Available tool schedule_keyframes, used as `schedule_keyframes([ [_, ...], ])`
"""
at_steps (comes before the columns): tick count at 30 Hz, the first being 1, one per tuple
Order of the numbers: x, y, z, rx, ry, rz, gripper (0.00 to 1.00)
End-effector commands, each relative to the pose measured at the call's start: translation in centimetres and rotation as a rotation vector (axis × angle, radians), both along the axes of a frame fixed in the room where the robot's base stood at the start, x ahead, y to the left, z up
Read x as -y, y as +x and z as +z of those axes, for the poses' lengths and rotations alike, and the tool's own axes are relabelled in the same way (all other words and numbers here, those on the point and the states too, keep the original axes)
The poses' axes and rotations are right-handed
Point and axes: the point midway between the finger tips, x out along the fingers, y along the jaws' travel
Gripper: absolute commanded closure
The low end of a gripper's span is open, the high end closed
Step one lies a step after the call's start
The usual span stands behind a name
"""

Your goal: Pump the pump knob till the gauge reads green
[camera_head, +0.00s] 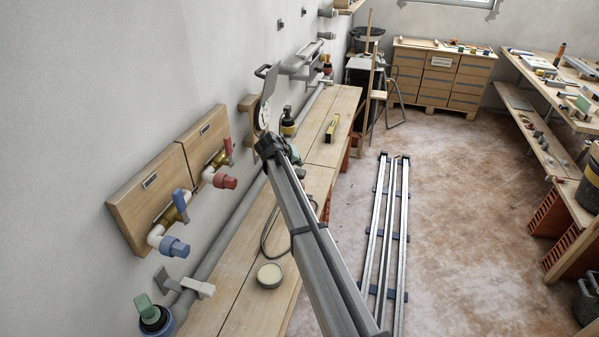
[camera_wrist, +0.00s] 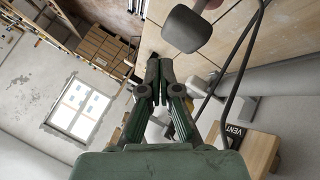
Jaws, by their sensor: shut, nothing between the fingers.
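My gripper (camera_wrist: 158,70) is shut and empty in the wrist view, its fingertips together. A grey rounded block (camera_wrist: 187,29), possibly the pump knob, stands just beyond and right of the tips, apart from them in the picture. A dark bent rod (camera_wrist: 243,62) runs down the right side. In the head view, my arm reaches to the wall pipework, and its dark end (camera_head: 270,146) covers part of it. A pale round dial (camera_head: 263,114), likely the gauge, shows just above; its reading is too small to tell. A grey plate (camera_head: 269,92) stands beside it.
A wooden board marked VENT (camera_wrist: 259,152) is at lower right in the wrist view. Red and blue valves (camera_head: 174,246) are on the left wall. Metal rails lie on the floor.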

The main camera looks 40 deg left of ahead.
Motion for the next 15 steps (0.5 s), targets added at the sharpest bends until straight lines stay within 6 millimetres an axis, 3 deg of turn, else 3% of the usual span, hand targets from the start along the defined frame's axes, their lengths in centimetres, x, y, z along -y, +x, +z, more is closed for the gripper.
schedule_keyframes([
  [9,0.0,0.0,3.1,0.000,0.001,0.001,1.00],
  [15,0.0,0.0,4.1,0.000,0.000,0.000,1.00],
])
